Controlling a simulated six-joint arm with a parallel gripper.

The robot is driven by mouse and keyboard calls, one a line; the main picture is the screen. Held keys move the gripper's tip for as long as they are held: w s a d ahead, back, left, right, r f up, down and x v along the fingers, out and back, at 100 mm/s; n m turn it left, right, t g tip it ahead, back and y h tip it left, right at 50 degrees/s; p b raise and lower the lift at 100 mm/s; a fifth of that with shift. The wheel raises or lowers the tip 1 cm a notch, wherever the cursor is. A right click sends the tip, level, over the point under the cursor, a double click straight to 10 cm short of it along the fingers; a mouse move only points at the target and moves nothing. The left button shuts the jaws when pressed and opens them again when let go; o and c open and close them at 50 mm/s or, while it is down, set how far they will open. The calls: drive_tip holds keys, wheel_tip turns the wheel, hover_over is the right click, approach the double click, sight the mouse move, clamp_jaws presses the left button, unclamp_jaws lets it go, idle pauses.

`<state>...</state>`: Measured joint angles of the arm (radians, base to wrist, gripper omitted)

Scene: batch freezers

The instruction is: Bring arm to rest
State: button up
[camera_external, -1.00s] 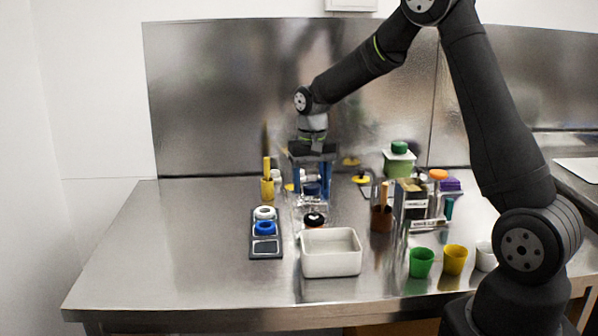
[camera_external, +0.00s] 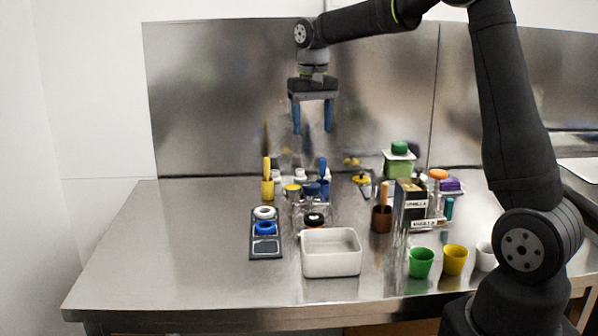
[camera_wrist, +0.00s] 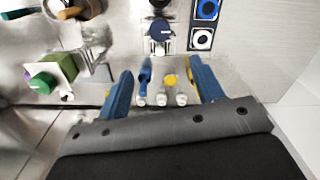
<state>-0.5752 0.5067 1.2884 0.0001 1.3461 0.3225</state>
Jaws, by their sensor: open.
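My gripper (camera_external: 313,118) hangs above the back of the steel table, pointing down. Its two blue fingers are wide apart with nothing between them. Below it stand several jars, one with a dark blue lid (camera_external: 312,189) and one with a yellow lid (camera_external: 293,188). In the wrist view, my gripper (camera_wrist: 160,90) shows its blue fingers on either side of some small bottles (camera_wrist: 161,99), which lie farther below. The blue-lidded jar (camera_wrist: 160,30) also shows there.
A white bin (camera_external: 331,263) stands near the front. A dark tray (camera_external: 266,246) with rings lies to its left. Green (camera_external: 421,262) and yellow (camera_external: 455,259) cups stand at the right front. A green-lidded container (camera_external: 399,164) is at the back. The table's left side is clear.

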sight(311, 185)
wheel_tip(311, 185, down, 16)
drive_tip(key=shift+r, duration=0.25)
drive_tip(key=n, duration=0.3)
drive_tip(key=shift+r+n, duration=0.1)
drive_tip(key=shift+n, duration=0.2)
drive_tip(key=n, duration=0.4)
drive_tip(key=shift+n, duration=0.4)
drive_tip(key=n, duration=0.4)
drive_tip(key=shift+n, duration=2.2)
